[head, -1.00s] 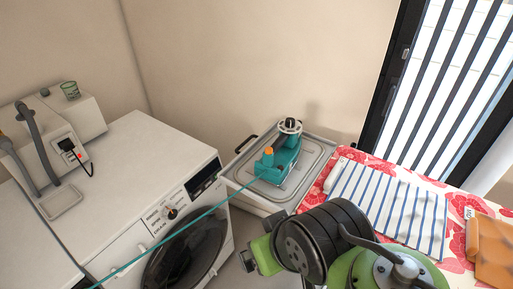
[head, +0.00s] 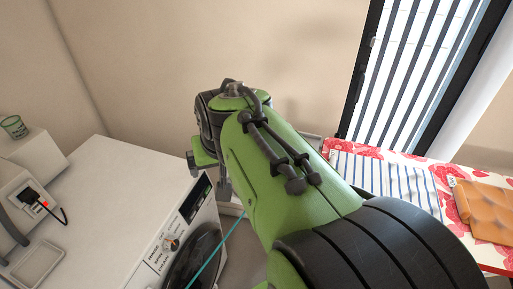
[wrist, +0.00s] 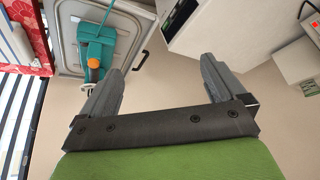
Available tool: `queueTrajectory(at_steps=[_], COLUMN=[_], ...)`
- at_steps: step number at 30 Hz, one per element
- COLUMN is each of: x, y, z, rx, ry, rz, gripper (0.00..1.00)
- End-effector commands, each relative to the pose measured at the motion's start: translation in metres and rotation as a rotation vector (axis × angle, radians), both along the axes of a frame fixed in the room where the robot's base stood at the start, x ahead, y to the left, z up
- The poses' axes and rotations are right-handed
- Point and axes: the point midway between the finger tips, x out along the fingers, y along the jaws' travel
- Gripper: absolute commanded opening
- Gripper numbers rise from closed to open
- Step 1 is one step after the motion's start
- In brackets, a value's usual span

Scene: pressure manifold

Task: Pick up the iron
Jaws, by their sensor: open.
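The iron (wrist: 94,42) is teal with an orange knob and lies on a grey metal tray (wrist: 64,64) in the upper left of the wrist view. In the head view my arm hides it, and only its teal cord (head: 230,239) shows. My gripper (wrist: 160,68) is open with nothing between its fingers. The iron is beyond and left of the left finger in the wrist view, apart from it. In the head view my gripper is mostly hidden behind my wrist.
A white washing machine (head: 120,215) stands left of my arm. The ironing board (head: 400,158), with a red floral cover, carries a striped cloth (head: 375,170) and an orange-brown folded item (head: 486,210) at right. A wall is behind.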

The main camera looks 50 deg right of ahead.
Motion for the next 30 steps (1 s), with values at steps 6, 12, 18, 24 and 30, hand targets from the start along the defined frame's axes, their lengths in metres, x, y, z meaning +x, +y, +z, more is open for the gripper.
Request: queueTrajectory(at_steps=[6,12,18,24,30], x=[0.026,0.022,0.01,0.025,0.04], y=[-0.085,-0.203,-0.255,-0.265,-0.277], z=[-0.002,-0.022,-0.042,-0.086,-0.126], rx=[0.05,0.123,0.157,0.159,0.157], ry=[-0.003,-0.041,-0.07,-0.066,-0.067], rz=[-0.216,-0.481,-0.594,-0.593,-0.592], gripper=[0.97,0.97,0.97,0.97,0.97])
